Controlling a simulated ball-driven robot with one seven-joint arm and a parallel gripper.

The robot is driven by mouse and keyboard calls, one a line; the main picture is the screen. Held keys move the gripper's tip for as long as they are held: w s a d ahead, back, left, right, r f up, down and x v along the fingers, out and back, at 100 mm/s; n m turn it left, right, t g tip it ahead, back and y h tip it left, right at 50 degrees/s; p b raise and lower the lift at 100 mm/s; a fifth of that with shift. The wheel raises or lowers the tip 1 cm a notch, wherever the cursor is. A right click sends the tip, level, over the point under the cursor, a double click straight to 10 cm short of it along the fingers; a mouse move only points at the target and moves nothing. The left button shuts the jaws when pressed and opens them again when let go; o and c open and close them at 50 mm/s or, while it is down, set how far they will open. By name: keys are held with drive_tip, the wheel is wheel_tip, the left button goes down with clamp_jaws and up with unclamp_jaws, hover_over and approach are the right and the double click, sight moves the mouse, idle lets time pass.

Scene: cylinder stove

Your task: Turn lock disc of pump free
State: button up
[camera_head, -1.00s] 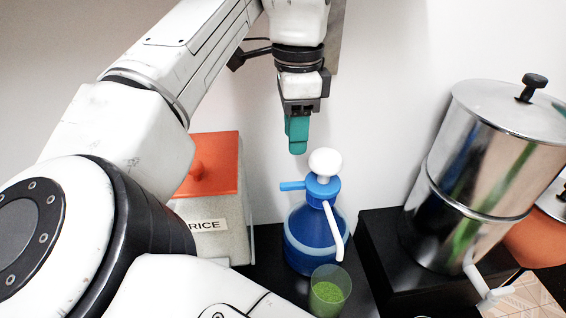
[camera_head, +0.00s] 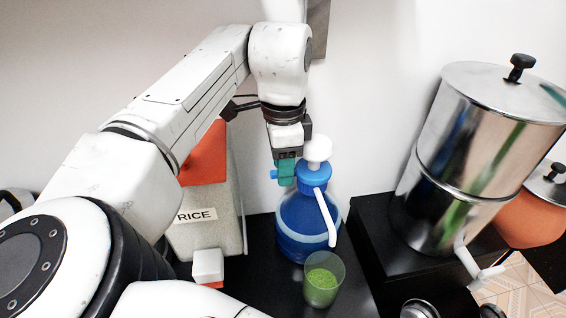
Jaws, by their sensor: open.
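The pump has a blue bottle (camera_head: 296,228), a blue cap (camera_head: 313,174), a white knob (camera_head: 319,149) on top and a white curved spout (camera_head: 326,217). A blue tab (camera_head: 274,174) sticks out to the left at cap height; this seems to be the lock disc's handle. My gripper (camera_head: 286,181) has teal fingers and points down at the left side of the cap, in front of part of the tab. The fingers overlap each other in this view. The gripper is open; whether it touches the tab cannot be told.
A green-filled clear cup (camera_head: 323,281) stands in front of the bottle. A grey RICE box (camera_head: 208,232) with an orange lid (camera_head: 207,158) is at left. A steel cylinder (camera_head: 478,150) with a tap (camera_head: 478,268) stands on a black block (camera_head: 372,225) at right.

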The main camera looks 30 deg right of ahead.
clamp_jaws()
idle(0.3)
idle(0.4)
